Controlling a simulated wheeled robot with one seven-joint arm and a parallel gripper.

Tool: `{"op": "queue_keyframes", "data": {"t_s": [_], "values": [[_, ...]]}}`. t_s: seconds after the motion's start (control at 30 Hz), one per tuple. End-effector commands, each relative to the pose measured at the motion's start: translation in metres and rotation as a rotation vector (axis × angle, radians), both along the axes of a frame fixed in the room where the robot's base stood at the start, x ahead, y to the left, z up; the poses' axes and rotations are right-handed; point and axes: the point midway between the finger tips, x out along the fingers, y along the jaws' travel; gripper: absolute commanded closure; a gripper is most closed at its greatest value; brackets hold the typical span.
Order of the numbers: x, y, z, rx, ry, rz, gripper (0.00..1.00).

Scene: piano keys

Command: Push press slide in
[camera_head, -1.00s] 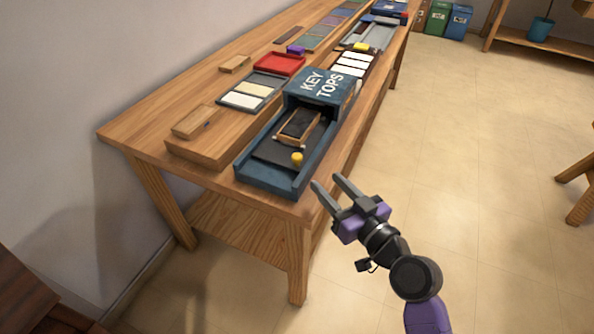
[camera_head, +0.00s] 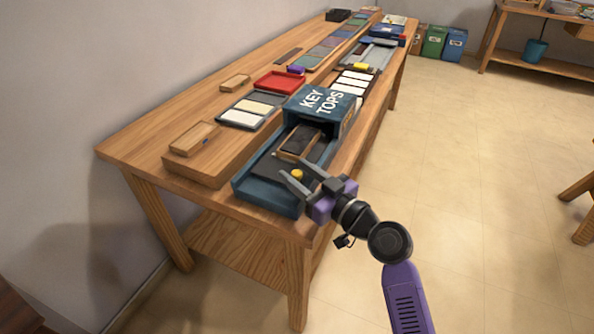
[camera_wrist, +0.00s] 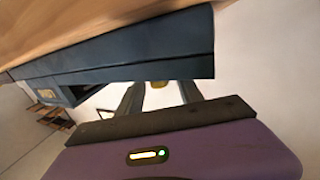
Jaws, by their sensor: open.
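The press is a dark blue open tray (camera_head: 262,193) with a hooded box labelled KEY TOPS (camera_head: 319,103) at its far end. A slide with a wooden-framed dark piece (camera_head: 300,142) lies in the tray, its far end near the hood's mouth. A yellow knob (camera_head: 297,174) stands at the slide's near end. My gripper (camera_head: 294,170) is open, with its fingers reaching over the tray's right wall by the knob. In the wrist view, part of the yellow knob (camera_wrist: 158,84) shows between the two finger tips, below the blue tray wall (camera_wrist: 130,58). Contact cannot be told.
The press sits near the front right edge of a long wooden workbench (camera_head: 135,150). A wooden block (camera_head: 194,139), a tray of pale key tops (camera_head: 250,108) and a red tray (camera_head: 280,81) stand left of it. Open floor (camera_head: 480,180) lies to the right.

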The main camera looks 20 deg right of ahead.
Motion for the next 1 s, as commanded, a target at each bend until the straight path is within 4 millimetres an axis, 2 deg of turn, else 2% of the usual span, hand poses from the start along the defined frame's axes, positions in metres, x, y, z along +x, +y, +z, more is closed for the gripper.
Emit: {"op": "queue_keyframes", "data": {"t_s": [0.33,0.5,0.57,1.0], "values": [[0.0045,0.0020,-0.0002,0.000,0.000,0.000,0.56],[0.0043,0.0019,-0.0002,0.000,0.000,0.000,0.90],[0.0043,0.0019,-0.0003,0.000,0.000,0.000,1.00],[0.0041,0.0018,-0.0003,0.000,0.001,-0.001,1.00]]}}
